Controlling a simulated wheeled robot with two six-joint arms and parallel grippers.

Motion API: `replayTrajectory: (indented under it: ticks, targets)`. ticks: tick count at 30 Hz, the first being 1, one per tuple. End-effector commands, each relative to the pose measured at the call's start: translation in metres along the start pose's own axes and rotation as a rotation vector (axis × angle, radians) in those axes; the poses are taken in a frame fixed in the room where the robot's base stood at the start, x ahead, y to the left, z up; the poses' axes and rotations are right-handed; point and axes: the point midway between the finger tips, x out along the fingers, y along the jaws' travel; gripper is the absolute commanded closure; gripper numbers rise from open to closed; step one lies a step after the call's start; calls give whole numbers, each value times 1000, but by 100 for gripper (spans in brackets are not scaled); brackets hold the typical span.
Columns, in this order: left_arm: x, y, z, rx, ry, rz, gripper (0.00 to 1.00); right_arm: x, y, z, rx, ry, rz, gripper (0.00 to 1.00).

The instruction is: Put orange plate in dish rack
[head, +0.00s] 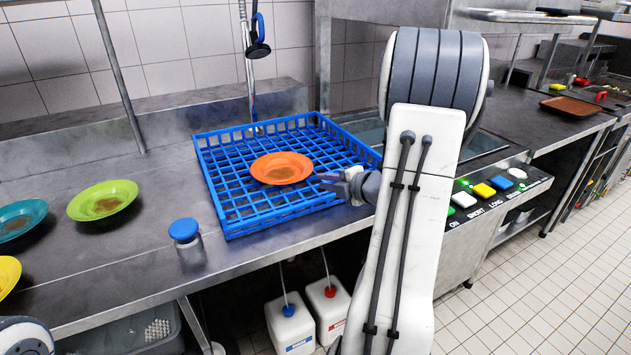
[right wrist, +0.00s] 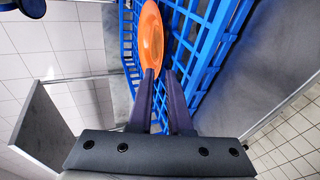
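The orange plate (head: 281,168) lies face up, roughly flat, inside the blue dish rack (head: 232,226), near its middle. My right gripper (head: 322,182) is just right of the plate, over the rack. In the right wrist view, the orange plate (right wrist: 152,36) is just beyond the fingertips of my right gripper (right wrist: 159,72). The fingers are apart, with blue rack (right wrist: 205,55) showing between them, and hold nothing that I can see. Whether one fingertip touches the plate's rim is unclear. My left gripper is out of view; only part of my left arm shows at the bottom left corner.
A green plate (head: 102,200), a teal plate (head: 20,219) and a yellow plate (head: 6,274) lie on the steel counter at left. A blue-capped jar (head: 187,240) stands by the rack's front left corner. A sprayer (head: 257,48) hangs behind the rack. A button panel (head: 484,190) is at right.

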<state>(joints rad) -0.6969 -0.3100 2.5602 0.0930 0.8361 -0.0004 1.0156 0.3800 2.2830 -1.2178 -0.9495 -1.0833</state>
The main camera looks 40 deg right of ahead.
Motion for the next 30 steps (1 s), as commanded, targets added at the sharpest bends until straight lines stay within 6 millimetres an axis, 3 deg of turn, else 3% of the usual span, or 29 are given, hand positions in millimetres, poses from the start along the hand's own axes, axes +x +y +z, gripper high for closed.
replayTrajectory:
  ticks: [9,14,18,22,26,30]
  targets:
    - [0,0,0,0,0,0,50,-8,1,-2,2,1,-3,83]
    - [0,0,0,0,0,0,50,12,11,-29,53,-13,-55,83]
    - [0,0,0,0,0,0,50,36,22,-88,187,-57,-157,83]
    - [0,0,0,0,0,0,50,38,21,-156,354,-107,-270,83]
    - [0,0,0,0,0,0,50,17,6,-230,523,-153,-407,83]
    - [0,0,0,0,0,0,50,-33,-25,-306,686,-208,-594,83]
